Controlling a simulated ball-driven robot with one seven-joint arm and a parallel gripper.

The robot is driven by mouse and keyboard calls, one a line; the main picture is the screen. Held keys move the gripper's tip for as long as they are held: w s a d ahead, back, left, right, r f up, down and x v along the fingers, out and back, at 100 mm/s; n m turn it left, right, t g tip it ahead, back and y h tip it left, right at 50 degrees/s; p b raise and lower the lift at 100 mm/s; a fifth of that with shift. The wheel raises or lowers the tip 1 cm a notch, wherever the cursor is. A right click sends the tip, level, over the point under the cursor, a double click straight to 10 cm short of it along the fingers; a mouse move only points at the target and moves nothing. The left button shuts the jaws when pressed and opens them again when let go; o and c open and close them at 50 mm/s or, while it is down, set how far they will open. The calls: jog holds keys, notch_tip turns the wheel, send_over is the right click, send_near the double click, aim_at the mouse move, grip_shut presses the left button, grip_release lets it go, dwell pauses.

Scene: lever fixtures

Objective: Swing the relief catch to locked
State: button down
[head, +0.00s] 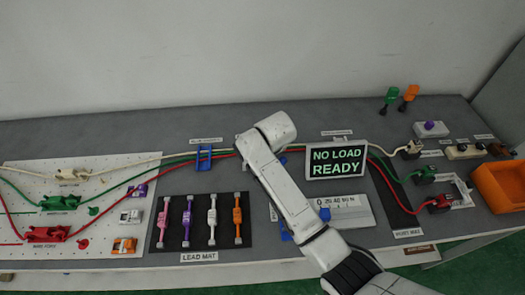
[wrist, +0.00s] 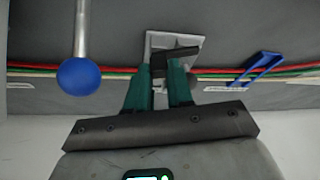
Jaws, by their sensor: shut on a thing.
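In the wrist view, a short dark lever (wrist: 177,52) stands on a light grey square plate (wrist: 151,40); I take it for the relief catch. My gripper (wrist: 164,72) has its two green fingers at this lever, shut on it. The fingers and the dark palm hide part of the plate's near side. In the head view my white arm reaches over the middle of the bench and hides the catch and the fingers. No locked mark can be read.
A blue ball (wrist: 79,76) on a metal rod stands left of my fingers in the wrist view. A blue cable clip (wrist: 260,68) lies right. Red, green and cream cables cross behind the fingers. A NO LOAD READY display (head: 337,160) and the lead mat (head: 199,243) flank my arm.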

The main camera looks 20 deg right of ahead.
jog(key=shift+a+r+m+h+p, duration=0.1)
jog(key=shift+m+h+p, duration=0.4)
jog(key=shift+m, duration=1.3)
jog(key=c, duration=1)
grip_release()
